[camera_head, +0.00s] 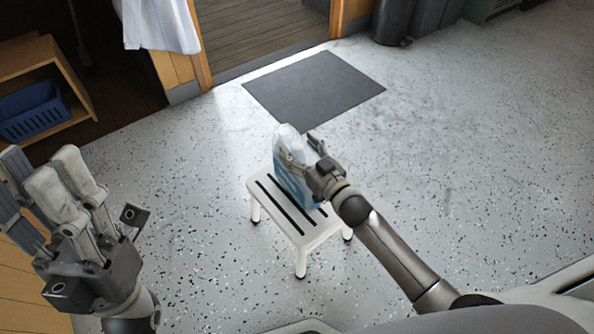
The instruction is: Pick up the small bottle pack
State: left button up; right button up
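The small bottle pack (291,186) is a pale blue, clear-wrapped pack standing upright on a white slatted stool (300,238). My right gripper (301,150) is at the upper part of the pack, one finger across its near face and the other by its right edge. The hand hides part of the pack, and I cannot tell whether the fingers press on it. My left gripper (48,182) is at the far left, well away from the pack, with no object visible in it. Its finger gap is hard to make out.
A dark mat (314,88) lies on the speckled floor behind the stool. A wooden shelf with a blue basket (33,110) stands at the upper left, and a white cloth (160,24) hangs near it. Dark bins (395,22) stand at the top right. The floor at right is clear.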

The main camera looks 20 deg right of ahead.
grip_shut()
jog(key=shift+w+r, duration=0.1)
jog(key=shift+r, duration=0.25)
dwell(0.3)
